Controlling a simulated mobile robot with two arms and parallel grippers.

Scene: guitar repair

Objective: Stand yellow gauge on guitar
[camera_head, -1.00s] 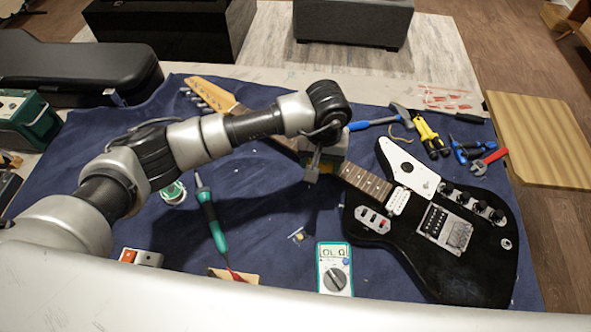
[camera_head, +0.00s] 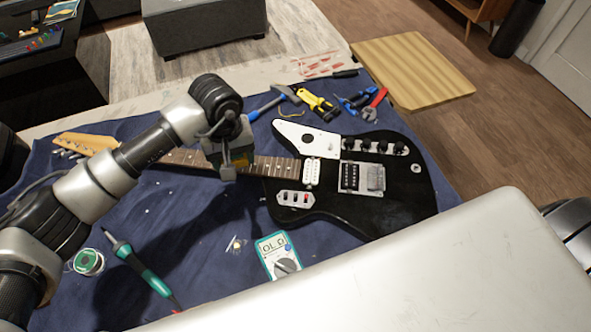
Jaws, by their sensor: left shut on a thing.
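The black electric guitar (camera_head: 345,215) lies flat on the blue mat, its neck pointing left and its headstock (camera_head: 82,143) at the far left. My left gripper (camera_head: 228,172) is over the fretboard (camera_head: 272,167), near where the neck meets the body, with its fingers pointing down. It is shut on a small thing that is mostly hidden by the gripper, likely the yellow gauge. I cannot tell whether that thing touches the strings. No gauge shows clearly elsewhere. My right gripper is not in view.
The blue mat (camera_head: 190,215) holds a multimeter (camera_head: 278,258), a green-handled soldering iron (camera_head: 140,268) and a solder spool (camera_head: 88,262). A wooden board (camera_head: 415,70) is at the back right.

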